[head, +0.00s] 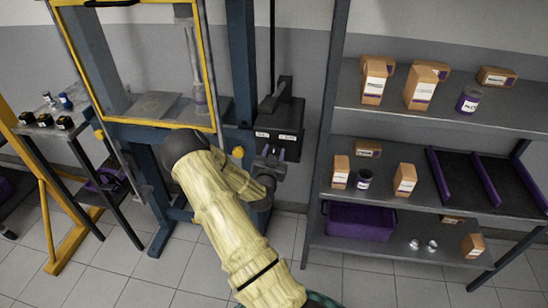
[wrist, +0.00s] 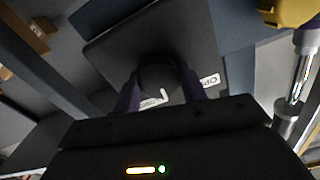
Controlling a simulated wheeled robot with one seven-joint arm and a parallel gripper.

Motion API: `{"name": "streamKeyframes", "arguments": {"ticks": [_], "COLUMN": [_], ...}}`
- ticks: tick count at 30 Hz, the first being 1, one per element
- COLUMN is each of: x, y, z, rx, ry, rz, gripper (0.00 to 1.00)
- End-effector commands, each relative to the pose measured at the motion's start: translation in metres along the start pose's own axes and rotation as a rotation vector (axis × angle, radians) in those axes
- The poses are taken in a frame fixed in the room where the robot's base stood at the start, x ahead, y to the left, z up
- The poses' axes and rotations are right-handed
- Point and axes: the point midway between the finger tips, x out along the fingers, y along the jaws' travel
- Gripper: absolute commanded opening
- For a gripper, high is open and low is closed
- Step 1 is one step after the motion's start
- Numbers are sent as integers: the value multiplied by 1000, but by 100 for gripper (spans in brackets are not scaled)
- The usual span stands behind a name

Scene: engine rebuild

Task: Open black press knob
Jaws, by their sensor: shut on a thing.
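The black press knob (wrist: 158,78) sits between my fingers in the wrist view, on the face of a dark box. A white mark shows on or beside its lower edge, and a white label with partly visible letters is to its right. My gripper (wrist: 158,92) is shut on the knob, one dark finger at each side. In the head view my gripper (head: 270,157) is at the lower front of the black control box (head: 280,125), which has two white labels. There the knob is hidden by my gripper and too small to make out.
The blue press (head: 243,60) with a yellow-framed guard (head: 213,70) stands left of the box. A grey shelf (head: 440,118) with cartons and a purple bin (head: 360,221) is at the right. A small table with parts stands at the left. Tiled floor is clear in front.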

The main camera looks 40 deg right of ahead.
Motion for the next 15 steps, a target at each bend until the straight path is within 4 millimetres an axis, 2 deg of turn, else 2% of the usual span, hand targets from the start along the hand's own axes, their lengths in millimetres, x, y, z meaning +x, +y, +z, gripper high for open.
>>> {"name": "streamKeyframes", "arguments": {"ticks": [15], "x": [-1], "y": [0], "z": [4], "rx": [-467], "ry": [-4], "rz": [1], "gripper": [19]}}
